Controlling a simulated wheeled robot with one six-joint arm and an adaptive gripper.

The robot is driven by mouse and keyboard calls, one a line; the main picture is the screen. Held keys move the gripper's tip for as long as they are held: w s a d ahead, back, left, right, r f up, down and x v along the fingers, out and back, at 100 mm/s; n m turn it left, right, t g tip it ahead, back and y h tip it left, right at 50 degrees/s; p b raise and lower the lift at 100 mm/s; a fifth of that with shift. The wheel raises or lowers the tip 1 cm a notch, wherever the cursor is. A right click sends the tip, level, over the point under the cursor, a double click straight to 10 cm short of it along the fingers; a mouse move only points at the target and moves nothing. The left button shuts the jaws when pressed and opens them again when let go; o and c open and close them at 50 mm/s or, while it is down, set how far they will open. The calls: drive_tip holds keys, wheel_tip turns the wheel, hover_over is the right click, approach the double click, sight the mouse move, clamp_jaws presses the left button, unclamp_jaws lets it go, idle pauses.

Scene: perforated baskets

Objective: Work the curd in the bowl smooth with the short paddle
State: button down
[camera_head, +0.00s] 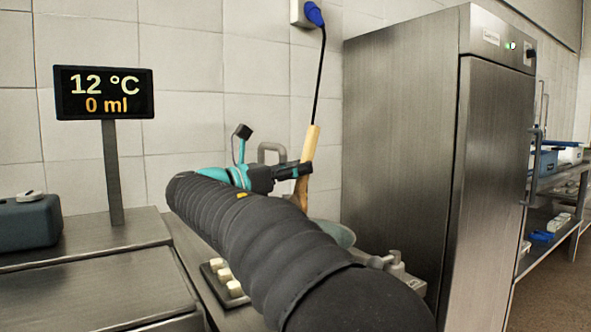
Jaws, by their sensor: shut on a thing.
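The short paddle (311,143) is a light wooden stick, upright and slightly tilted, with a darker wooden lower part. My gripper (300,170) is shut on it around mid-length. A grey-green rounded rim (341,234), probably the bowl, shows just below and right of the paddle. My black sleeved arm hides most of it. The curd inside is hidden, and I cannot tell whether the paddle's lower end touches it.
A dark tray with pale blocks (234,289) lies on the counter left of my arm. A display (104,93) reads 12 °C and 0 ml. A steel cabinet (410,150) stands close on the right. A black cord hangs from a blue plug (314,14) behind the paddle.

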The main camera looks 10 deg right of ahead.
drive_tip(key=shift+s+d+f, duration=0.1)
drive_tip(key=shift+s+d, duration=0.1)
drive_tip(key=shift+s, duration=0.4)
drive_tip(key=shift+w, duration=0.15)
drive_tip(key=shift+w+a, duration=0.3)
drive_tip(key=shift+w, duration=0.4)
drive_tip(key=shift+s, duration=0.1)
drive_tip(key=shift+s+d, duration=0.25)
drive_tip(key=shift+s, duration=0.4)
drive_tip(key=shift+w, duration=0.15)
drive_tip(key=shift+w+a, duration=0.25)
drive_tip(key=shift+w, duration=0.5)
drive_tip(key=shift+s, duration=0.15)
drive_tip(key=shift+s+d, duration=0.3)
drive_tip(key=shift+s, duration=0.45)
